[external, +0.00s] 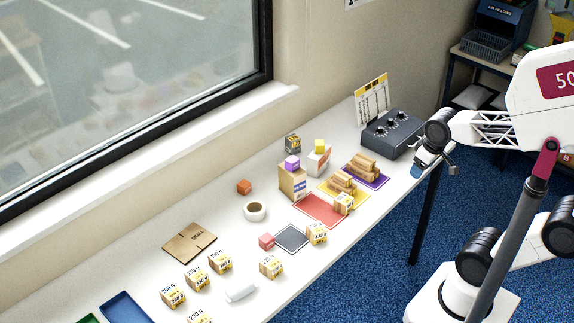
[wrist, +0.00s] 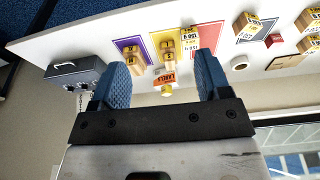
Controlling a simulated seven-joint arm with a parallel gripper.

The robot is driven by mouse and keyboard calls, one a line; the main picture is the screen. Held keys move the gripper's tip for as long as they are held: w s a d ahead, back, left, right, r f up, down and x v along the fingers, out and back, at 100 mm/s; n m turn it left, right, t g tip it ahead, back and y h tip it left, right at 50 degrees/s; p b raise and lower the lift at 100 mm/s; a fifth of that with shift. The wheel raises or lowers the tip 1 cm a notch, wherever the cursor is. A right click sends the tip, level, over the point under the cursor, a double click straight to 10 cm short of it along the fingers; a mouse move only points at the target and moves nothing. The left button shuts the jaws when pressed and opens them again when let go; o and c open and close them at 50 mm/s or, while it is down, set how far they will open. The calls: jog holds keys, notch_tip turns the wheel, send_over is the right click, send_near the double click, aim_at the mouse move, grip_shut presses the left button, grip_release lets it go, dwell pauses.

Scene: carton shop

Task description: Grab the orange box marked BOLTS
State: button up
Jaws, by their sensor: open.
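A pale box with an orange label (external: 318,162) stands on the white bench in the external view, with a yellow cube (external: 320,145) on top. Its orange label (wrist: 165,79) shows in the wrist view between my fingers, too small to read surely as BOLTS. A small plain orange cube (external: 244,187) lies further left, with no marking I can make out. My gripper (external: 420,172) is at the bench's right end, to the right of the labelled box and apart from it. In the wrist view my gripper (wrist: 161,68) is open, its two blue fingers wide apart with nothing held.
A tan box with a blue label (external: 292,184) carries a purple cube (external: 292,163), beside the orange-labelled box. Purple, yellow and red mats (external: 320,212) lie in front, some bearing wooden pieces. A grey control box (external: 392,132) sits near my gripper.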

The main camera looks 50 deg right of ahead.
jog(key=shift+r, duration=0.15)
jog(key=w+v, duration=0.1)
jog(key=v, duration=0.3)
jog(key=w+a+r+m+g+y, duration=0.1)
jog(key=w+a+r+m+y, duration=0.15)
jog(key=w, duration=0.35)
jog(key=w+a+r+m+g+y, duration=0.1)
jog(key=w+a+r+m, duration=0.15)
jog(key=w, duration=0.45)
jog(key=m+g+y, duration=0.2)
jog(key=m+y, duration=0.8)
jog(key=m, duration=0.1)
send_over(246, 181)
jog(key=d, duration=0.5)
notch_tip(246, 181, down, 4)
jog(key=f, duration=2.9)
jog(key=shift+w+a, duration=0.2)
jog(key=shift+r, duration=0.1)
